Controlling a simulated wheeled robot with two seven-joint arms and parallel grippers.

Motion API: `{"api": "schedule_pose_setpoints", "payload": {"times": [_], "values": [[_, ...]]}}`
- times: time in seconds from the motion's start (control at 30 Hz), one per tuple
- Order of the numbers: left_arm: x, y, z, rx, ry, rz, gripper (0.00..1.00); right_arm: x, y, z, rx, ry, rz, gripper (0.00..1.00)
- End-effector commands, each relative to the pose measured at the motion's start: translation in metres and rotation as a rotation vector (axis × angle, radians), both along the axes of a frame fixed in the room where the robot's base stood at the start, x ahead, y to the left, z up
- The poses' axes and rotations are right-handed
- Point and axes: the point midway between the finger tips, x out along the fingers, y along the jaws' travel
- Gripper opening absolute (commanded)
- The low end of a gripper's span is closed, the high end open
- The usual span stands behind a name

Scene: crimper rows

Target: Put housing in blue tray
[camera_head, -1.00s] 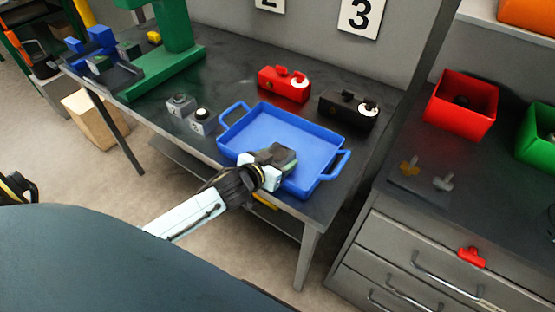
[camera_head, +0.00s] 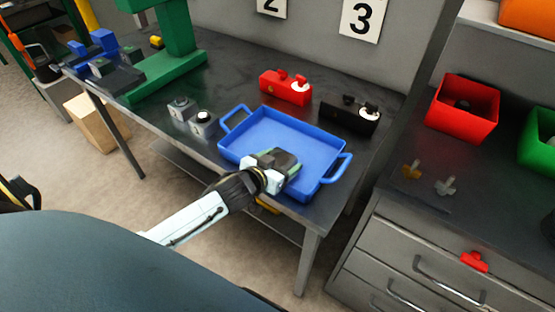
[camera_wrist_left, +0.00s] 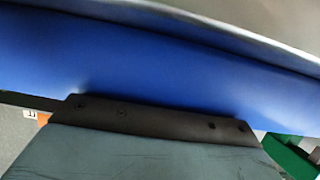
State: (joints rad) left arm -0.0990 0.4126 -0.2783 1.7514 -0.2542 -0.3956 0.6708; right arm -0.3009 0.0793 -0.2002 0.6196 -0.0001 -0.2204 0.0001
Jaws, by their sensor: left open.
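The blue tray (camera_head: 318,143) stands on the dark table near its front right corner, and no separate part shows clearly inside it. My left gripper (camera_head: 279,163) is over the tray's front left part, and its dark end hides some of the floor. It is open. In the left wrist view, the blue tray (camera_wrist_left: 160,65) spans the picture behind a blurred grey-green block with a dark screwed strip. Two small grey blocks (camera_head: 203,122) with knobs sit left of the tray. My right gripper is out of view.
A red box (camera_head: 285,88) and a black box (camera_head: 349,114) stand behind the tray. A green press (camera_head: 170,70) is at the left of the table. A red bin (camera_head: 462,105) and small fittings are on the right-hand cabinet.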

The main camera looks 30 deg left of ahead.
Motion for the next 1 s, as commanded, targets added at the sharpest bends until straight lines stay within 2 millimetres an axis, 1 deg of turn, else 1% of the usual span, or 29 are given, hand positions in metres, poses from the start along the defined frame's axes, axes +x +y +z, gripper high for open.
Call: {"api": "schedule_pose_setpoints", "payload": {"times": [0.03, 0.17, 0.2, 0.27, 0.5, 0.7, 0.83, 1.0], "values": [[-0.011, -0.001, -0.020, 0.003, 0.052, 0.004, 0.87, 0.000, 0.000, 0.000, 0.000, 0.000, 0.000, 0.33], [-0.012, 0.000, -0.006, 0.004, 0.052, 0.003, 0.87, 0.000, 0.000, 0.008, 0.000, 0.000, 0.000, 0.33], [-0.019, 0.000, -0.008, 0.003, 0.054, 0.004, 0.87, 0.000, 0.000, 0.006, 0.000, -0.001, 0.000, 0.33], [-0.029, 0.001, -0.003, 0.003, 0.053, 0.005, 0.87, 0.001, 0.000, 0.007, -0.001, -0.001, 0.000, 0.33], [-0.074, 0.005, 0.020, 0.003, 0.043, 0.004, 0.87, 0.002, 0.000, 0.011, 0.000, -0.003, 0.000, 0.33], [-0.102, 0.009, 0.034, 0.004, 0.038, 0.005, 0.87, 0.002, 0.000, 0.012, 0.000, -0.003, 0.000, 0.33], [-0.113, 0.009, 0.039, 0.004, 0.036, 0.005, 0.87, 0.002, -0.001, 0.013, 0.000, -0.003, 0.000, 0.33], [-0.118, 0.010, 0.043, 0.006, 0.034, 0.005, 0.87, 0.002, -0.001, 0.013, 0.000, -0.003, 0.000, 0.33]]}}
